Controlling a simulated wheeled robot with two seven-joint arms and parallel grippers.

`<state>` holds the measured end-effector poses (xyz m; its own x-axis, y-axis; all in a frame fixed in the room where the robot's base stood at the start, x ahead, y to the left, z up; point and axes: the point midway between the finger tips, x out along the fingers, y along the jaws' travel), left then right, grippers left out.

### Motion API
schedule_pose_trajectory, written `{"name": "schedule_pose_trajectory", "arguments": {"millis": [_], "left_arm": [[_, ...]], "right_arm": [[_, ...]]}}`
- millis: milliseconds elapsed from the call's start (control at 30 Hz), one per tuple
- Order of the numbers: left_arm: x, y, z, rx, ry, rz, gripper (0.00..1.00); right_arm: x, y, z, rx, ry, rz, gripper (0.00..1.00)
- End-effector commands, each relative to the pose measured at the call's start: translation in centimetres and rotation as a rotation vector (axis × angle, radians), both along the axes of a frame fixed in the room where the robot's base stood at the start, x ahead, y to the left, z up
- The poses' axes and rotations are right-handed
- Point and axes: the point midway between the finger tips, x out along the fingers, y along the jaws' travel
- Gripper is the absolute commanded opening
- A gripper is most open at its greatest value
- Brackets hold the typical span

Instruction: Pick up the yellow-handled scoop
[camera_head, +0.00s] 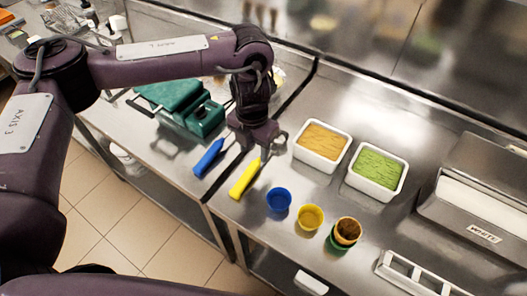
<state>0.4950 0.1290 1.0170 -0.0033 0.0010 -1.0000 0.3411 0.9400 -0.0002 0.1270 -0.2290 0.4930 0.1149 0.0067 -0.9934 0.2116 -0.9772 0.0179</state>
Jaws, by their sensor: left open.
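The yellow-handled scoop (244,179) lies on the steel counter, its handle pointing toward the front edge. Its metal end runs up under my left gripper. A blue-handled scoop (208,158) lies just to its left. My left gripper (258,150) is open above the far end of the yellow handle, near its metal part. I cannot tell whether the fingers touch the scoop. My right gripper is not in view.
White tubs of orange (296,152) and green (402,187) ice cream stand to the right. Blue (279,200), yellow (311,217) and stacked brown (347,232) cups stand near the front edge. A green case (180,100) sits left of the counter seam.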

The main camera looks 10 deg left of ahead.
Motion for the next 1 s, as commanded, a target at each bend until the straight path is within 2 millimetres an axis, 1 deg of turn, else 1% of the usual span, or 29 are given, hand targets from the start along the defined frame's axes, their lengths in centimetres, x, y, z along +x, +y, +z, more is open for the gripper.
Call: {"name": "schedule_pose_trajectory", "arguments": {"millis": [33, 100, 200, 267, 367, 467, 533, 600, 667, 867, 1000], "left_arm": [[-0.1, 0.0, -0.6, -0.001, 0.004, 0.001, 0.47], [-0.1, 0.0, -1.2, -0.001, 0.003, 0.000, 0.47], [-0.3, 0.0, -1.9, -0.001, 0.003, 0.000, 0.47], [-0.5, 0.0, -2.6, -0.001, 0.004, 0.001, 0.47], [-0.8, -0.1, -3.9, -0.002, 0.006, 0.001, 0.47], [-0.9, -0.1, -5.3, -0.002, 0.004, 0.002, 0.47], [-0.8, -0.1, -5.9, -0.002, 0.003, 0.001, 0.47], [-0.8, -0.1, -6.3, -0.002, 0.001, 0.001, 0.47], [-0.8, -0.1, -6.4, -0.002, 0.001, 0.001, 0.47], [-0.8, -0.1, -6.4, -0.001, -0.001, 0.000, 0.47], [-0.8, -0.1, -6.4, -0.001, -0.001, 0.000, 0.29]], "right_arm": [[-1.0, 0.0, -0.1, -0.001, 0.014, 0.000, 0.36], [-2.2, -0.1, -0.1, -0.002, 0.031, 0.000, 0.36], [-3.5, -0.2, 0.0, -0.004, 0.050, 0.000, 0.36], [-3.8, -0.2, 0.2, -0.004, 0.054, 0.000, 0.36], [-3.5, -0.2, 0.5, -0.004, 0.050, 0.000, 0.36], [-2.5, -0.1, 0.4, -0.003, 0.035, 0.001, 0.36], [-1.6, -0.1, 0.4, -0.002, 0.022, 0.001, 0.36], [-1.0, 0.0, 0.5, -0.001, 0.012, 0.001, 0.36], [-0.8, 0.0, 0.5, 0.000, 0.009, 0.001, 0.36], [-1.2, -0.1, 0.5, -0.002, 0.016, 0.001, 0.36], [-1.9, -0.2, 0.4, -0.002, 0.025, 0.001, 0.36]]}}
